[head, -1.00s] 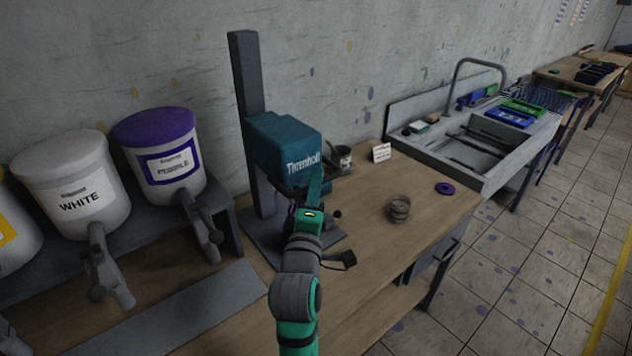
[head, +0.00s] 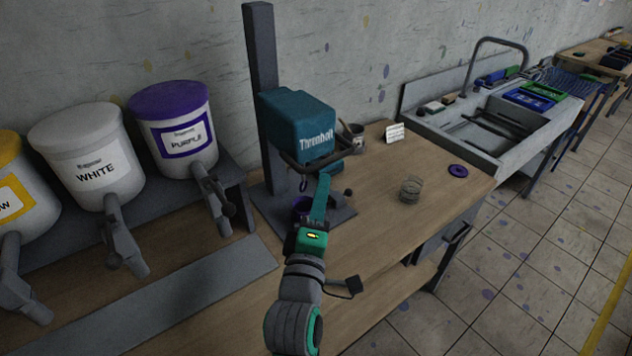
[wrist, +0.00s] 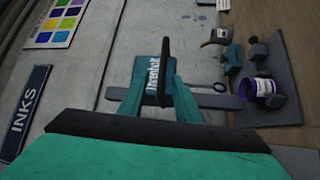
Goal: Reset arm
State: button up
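My gripper (head: 323,185) points up toward the teal Threnholt machine (head: 300,125), just in front of its dark handle (head: 310,165). In the wrist view two teal fingers (wrist: 158,90) stand apart, with the machine's lettering and a dark bar seen between and beyond them. Nothing shows held between them. A small purple container (head: 301,207) stands on the machine's base plate, left of my gripper. It shows with a white label in the wrist view (wrist: 264,87). Whether my fingers touch the handle is unclear.
White (head: 90,165) and purple-lidded (head: 175,130) ink buckets with taps stand on the left shelf. A wire coil (head: 411,189), a purple ring (head: 457,171) and a small white card (head: 394,133) lie on the wooden bench. A sink (head: 490,125) stands at right; floor beside it is clear.

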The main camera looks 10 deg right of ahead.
jog(key=shift+f, duration=0.1)
jog(key=s+a+f+m+y, duration=0.1)
jog(key=s+a+f, duration=0.1)
jog(key=s+f, duration=0.2)
jog(key=s+a+f+m+y, duration=0.1)
jog(key=s+a+f+y, duration=0.1)
jog(key=f, duration=0.8)
jog(key=s+a+f+m+y, duration=0.1)
jog(key=s+a+f+y, duration=0.1)
jog(key=s+a+f, duration=0.2)
jog(key=shift+s+a+f+m+g, duration=0.15)
jog(key=shift+s+f, duration=0.2)
jog(key=shift+f, duration=0.25)
jog(key=shift+s+f+m+g, duration=0.1)
jog(key=shift+s+f, duration=0.25)
jog(key=shift+f, duration=0.25)
jog(key=shift+s+a+f+m+g, duration=0.15)
jog(key=shift+s+f, duration=0.2)
jog(key=shift+f, duration=0.25)
jog(key=s+a+f+m+g+y, duration=0.1)
jog(key=s+f+m, duration=0.3)
jog(key=s, duration=0.8)
jog(key=s+a+f+m+y, duration=0.1)
jog(key=s+a+f+m, duration=0.2)
jog(key=s, duration=0.9)
jog(key=shift+f+m+g+y, duration=0.3)
jog(key=shift+f+m+g, duration=0.1)
jog(key=shift+f+m, duration=0.1)
